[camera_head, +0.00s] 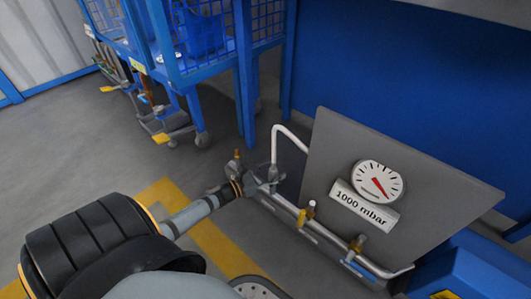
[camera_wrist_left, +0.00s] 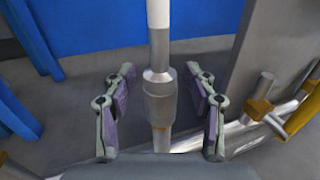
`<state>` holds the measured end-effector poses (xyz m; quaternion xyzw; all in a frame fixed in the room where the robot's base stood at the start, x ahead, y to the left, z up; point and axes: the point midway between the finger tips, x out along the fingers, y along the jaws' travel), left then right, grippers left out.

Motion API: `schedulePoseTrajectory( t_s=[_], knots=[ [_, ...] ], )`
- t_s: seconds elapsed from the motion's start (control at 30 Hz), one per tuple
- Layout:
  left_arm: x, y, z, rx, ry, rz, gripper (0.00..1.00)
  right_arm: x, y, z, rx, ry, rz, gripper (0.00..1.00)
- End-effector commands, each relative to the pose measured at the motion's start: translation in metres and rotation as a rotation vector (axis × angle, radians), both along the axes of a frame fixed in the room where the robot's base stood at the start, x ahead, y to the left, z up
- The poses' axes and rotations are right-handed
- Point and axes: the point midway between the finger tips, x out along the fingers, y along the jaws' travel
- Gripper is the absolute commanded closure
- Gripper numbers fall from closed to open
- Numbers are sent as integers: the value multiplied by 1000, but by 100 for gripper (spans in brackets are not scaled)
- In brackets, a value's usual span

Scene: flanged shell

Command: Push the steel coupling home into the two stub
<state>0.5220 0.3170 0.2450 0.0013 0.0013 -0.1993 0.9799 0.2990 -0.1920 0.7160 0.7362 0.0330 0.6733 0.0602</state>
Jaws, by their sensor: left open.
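The steel coupling (camera_wrist_left: 160,97) is a grey cylinder with a sloped shoulder. In the left wrist view it stands between the fingers of my left gripper (camera_wrist_left: 160,82), which is open, with a gap on both sides. A white pipe (camera_wrist_left: 159,28) rises from its top, and a narrower grey pipe stub (camera_wrist_left: 162,141) shows below it. In the head view my left gripper (camera_head: 257,184) is at the lower end of the bent white pipe (camera_head: 291,133), and its fingers partly hide the coupling. I cannot tell how deep the stubs sit. My right gripper is not in view.
A grey panel (camera_head: 345,145) with a round gauge (camera_head: 379,181) and a "1000 mbar" label (camera_head: 363,206) stands to the right. A low pipe with small brass valves (camera_head: 306,214) runs along its foot. A blue caged frame (camera_head: 220,45) stands behind, with open grey floor to the left.

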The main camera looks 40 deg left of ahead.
Motion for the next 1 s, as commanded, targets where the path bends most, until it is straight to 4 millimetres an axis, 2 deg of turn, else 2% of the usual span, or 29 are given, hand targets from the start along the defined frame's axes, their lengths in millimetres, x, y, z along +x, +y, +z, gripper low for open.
schedulePoseTrajectory(
  t_s=[0.3,0.43,0.6,1.0],
  knots=[
    [-69,28,-1,2,7,-5,44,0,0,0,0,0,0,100],
    [-90,37,-1,1,5,-4,44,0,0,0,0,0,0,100],
    [-101,43,1,0,1,-1,44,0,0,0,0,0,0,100],
    [-102,43,1,0,0,-1,44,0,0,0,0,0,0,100]
  ],
)
